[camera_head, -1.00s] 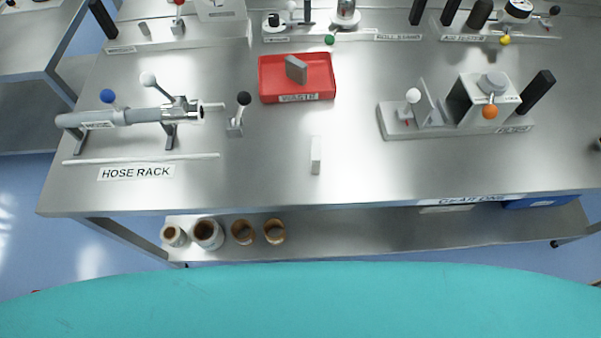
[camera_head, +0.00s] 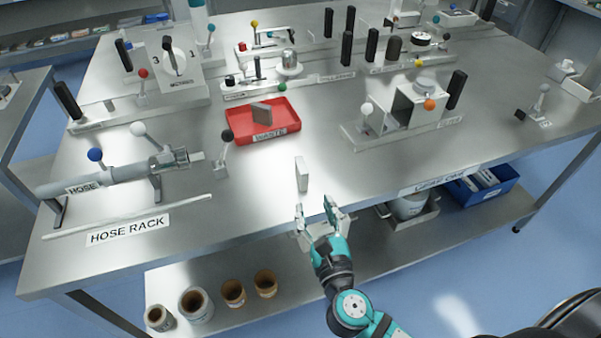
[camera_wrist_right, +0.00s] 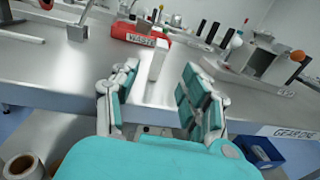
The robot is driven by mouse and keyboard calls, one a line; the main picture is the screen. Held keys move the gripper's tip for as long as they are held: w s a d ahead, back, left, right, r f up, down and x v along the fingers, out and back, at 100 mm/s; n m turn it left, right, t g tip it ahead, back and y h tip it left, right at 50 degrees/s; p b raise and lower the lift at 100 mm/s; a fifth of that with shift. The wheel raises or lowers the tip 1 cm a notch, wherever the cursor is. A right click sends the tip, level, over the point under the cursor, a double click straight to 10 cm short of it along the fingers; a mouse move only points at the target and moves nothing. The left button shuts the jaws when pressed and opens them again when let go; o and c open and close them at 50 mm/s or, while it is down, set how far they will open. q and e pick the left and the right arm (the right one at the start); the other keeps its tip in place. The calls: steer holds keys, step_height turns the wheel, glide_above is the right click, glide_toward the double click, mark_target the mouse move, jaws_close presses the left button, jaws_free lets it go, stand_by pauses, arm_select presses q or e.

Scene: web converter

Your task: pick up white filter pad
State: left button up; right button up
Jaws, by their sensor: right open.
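The white filter pad (camera_head: 301,174) is a small thin upright block on the steel table near its front edge. It also shows in the right wrist view (camera_wrist_right: 157,60), beyond and between the fingers. My right gripper (camera_head: 318,208) is open and empty, just in front of the pad at the table's front edge, with its fingers pointing toward it. In the right wrist view the gripper (camera_wrist_right: 155,95) has its fingers apart, and neither touches the pad. My left gripper is not in view.
A red waste tray (camera_head: 233,129) holding a grey pad (camera_head: 262,112) lies behind the white pad. The hose rack (camera_head: 125,215) is at left and a white-based fixture (camera_head: 400,132) at right. The table is clear around the pad. Rolls (camera_head: 196,304) stand on the lower shelf.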

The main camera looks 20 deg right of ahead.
mark_target(305, 175)
steer(key=w+p, duration=0.1)
steer(key=w, duration=0.5)
steer(key=shift+w+d+r, duration=0.1)
steer(key=shift+w+r, duration=0.05)
steer(key=shift+w, duration=0.1)
steer(key=shift+w+d, duration=0.1)
steer(key=shift+w, duration=0.45)
steer(key=w, duration=0.1)
steer(key=w+p, duration=0.1)
steer(key=w, duration=0.2)
steer(key=shift+w+d+r+p, duration=0.1)
steer(key=shift+d+r+p, duration=0.15)
steer(key=shift+d+p, duration=0.05)
steer(key=shift+w+f, duration=0.15)
steer(key=shift+w, duration=0.3)
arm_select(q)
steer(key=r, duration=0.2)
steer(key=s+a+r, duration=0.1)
arm_select(e)
steer(key=shift+s, duration=0.1)
steer(key=shift+c, duration=1.3)
jaws_close()
